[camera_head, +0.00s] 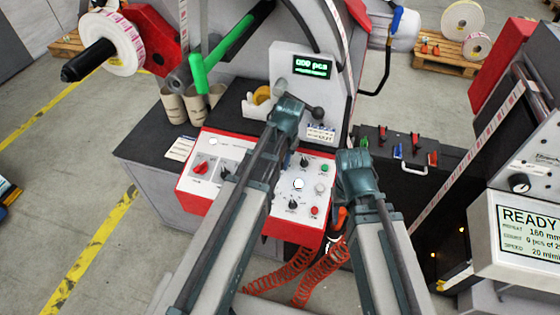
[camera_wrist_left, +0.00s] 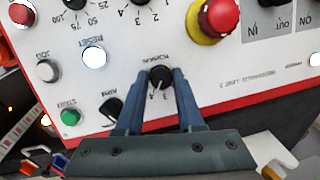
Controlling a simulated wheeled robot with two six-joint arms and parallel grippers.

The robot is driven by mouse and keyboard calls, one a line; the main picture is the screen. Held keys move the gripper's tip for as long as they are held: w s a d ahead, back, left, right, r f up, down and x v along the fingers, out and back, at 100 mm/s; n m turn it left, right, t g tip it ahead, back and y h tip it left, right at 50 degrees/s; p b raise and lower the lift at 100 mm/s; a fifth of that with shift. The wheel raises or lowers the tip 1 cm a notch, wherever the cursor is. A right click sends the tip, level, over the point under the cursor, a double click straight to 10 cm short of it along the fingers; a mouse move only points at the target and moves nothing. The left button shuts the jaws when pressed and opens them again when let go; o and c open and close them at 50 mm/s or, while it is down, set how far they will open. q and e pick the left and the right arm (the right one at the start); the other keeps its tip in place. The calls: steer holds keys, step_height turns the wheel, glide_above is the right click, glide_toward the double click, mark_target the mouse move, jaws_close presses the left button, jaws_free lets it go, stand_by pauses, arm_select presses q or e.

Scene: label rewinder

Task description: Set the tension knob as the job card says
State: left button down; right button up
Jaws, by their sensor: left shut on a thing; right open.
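The control panel (camera_head: 215,150) is a white plate with a red edge, bearing knobs and buttons. In the left wrist view, my left gripper (camera_wrist_left: 158,95) has its fingers on either side of a small black knob (camera_wrist_left: 160,77) and is shut on it. In the head view my left gripper (camera_head: 286,118) hangs over the panel's back edge and my arm hides that knob. My right gripper (camera_head: 355,160) is open and empty, right of the panel. A small white card (camera_head: 180,148) lies left of the panel, unreadable.
Near the held knob are a black ARM knob (camera_wrist_left: 112,108), a green START button (camera_wrist_left: 69,117), a white RESET button (camera_wrist_left: 94,57) and a red emergency stop (camera_wrist_left: 217,18). Cardboard cores (camera_head: 173,105) stand behind the panel.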

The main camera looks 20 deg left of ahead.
mark_target(284, 172)
arm_select(q)
steer(key=c, duration=0.5)
jaws_free()
steer(key=shift+r, duration=0.15)
steer(key=r+p, duration=0.4)
steer(key=d+r+p, duration=0.1)
steer(key=r+p, duration=0.8)
steer(key=shift+s+d+r+p, duration=0.2)
steer(key=shift+s+d+p, duration=0.15)
steer(key=shift+d, duration=0.05)
steer(key=s+d+f+b, duration=0.2)
steer(key=s, duration=0.2)
steer(key=s+d+f+m+b, duration=0.1)
steer(key=s+d+f+b, duration=0.1)
steer(key=s, duration=0.3)
steer(key=s+d+f+m+b, duration=0.1)
steer(key=s+d+f+b, duration=0.1)
steer(key=s+d, duration=0.2)
steer(key=shift+s+d+g, duration=0.2)
steer(key=shift+s+g, duration=0.15)
steer(key=shift+g, duration=0.05)
